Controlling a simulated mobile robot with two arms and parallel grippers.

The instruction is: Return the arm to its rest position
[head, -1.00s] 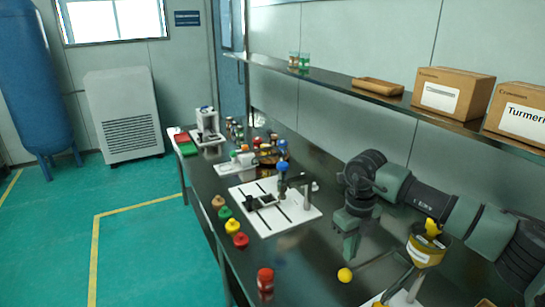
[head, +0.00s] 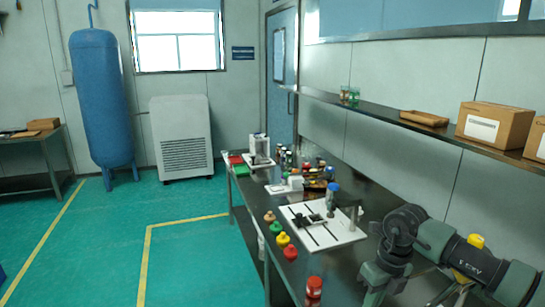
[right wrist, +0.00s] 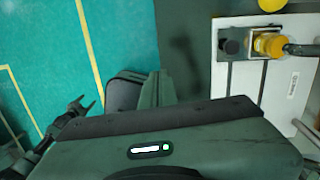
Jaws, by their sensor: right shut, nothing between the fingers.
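My right arm (head: 435,240) comes in from the right over the near end of the bench, with its elbow bent. Its gripper (head: 375,287) hangs low at the bottom of the head view. In the right wrist view the right gripper (right wrist: 150,88) is shut and empty, with teal floor beyond it. A dark two-pronged gripper, seemingly my left one (right wrist: 88,106), shows at the left of that view with its prongs apart. The head view does not show it.
The dark bench (head: 345,270) carries a white board (head: 325,232), a red-capped jar (head: 314,287) and several coloured caps. A yellow-topped jar (right wrist: 268,45) sits on a white device (right wrist: 232,75). A shelf (head: 380,112) holds boxes (head: 495,125). Floor left of the bench is clear.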

